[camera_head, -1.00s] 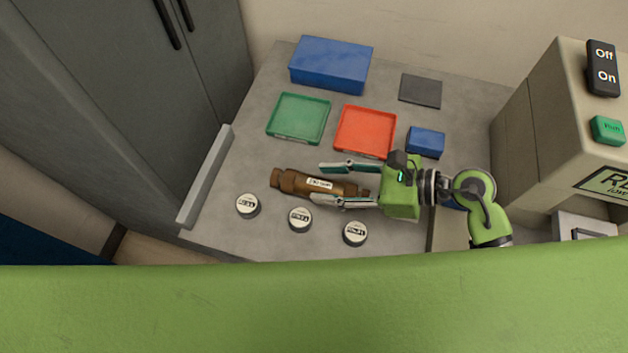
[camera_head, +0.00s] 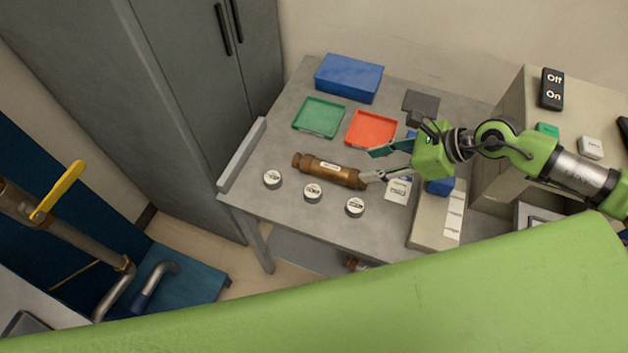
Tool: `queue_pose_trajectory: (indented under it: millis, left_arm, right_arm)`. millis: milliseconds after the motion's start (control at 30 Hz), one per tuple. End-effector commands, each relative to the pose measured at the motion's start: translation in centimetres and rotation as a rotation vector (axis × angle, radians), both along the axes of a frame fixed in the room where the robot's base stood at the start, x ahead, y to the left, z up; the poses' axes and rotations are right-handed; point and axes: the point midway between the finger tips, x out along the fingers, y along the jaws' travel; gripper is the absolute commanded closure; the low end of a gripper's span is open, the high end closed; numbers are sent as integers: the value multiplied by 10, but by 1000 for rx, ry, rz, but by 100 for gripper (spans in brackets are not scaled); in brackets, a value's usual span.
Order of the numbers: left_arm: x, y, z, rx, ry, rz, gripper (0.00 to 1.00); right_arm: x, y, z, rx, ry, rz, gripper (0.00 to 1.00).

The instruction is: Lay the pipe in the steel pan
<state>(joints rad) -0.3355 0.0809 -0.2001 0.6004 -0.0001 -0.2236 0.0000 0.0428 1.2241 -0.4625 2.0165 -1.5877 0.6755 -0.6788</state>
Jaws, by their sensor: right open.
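A brown, brass-like pipe (camera_head: 328,172) with a white label lies on its side on the grey table. My right gripper (camera_head: 370,165) is open and empty at the pipe's right end. Its lower finger is close to that end; I cannot tell whether they touch. I cannot make out a steel pan for certain; a grey, tray-like thing (camera_head: 25,325) shows only partly at the lower left edge. My left gripper is out of view.
The grey table (camera_head: 265,203) holds a green tray (camera_head: 320,117), a red tray (camera_head: 371,130), a blue box (camera_head: 348,78) and several round labelled gauges (camera_head: 313,192). A beige machine (camera_head: 505,140) stands right. A pipe with a yellow handle (camera_head: 58,190) stands left.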

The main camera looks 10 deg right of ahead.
Motion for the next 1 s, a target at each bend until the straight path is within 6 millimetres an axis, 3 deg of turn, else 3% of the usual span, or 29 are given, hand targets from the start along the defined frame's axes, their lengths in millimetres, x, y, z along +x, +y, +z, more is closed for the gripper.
queue_pose_trajectory:
  millis: [133, 300, 400, 600, 800, 1000]
  left_arm:
    - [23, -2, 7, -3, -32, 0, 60]
    - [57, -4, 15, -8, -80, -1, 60]
    - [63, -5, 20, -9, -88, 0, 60]
    - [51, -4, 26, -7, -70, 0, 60]
    - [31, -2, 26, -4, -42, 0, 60]
    - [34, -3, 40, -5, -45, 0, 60]
  right_arm:
    - [6, -9, 1, -14, 2, -23, 60]
    - [15, 7, -14, -10, 2, -23, 60]
    - [23, 17, -26, -10, 2, -23, 60]
    - [34, 33, -49, -14, 3, -21, 60]
    - [39, 41, -58, -15, 2, -20, 60]
    - [50, 54, -70, -12, 4, -22, 60]
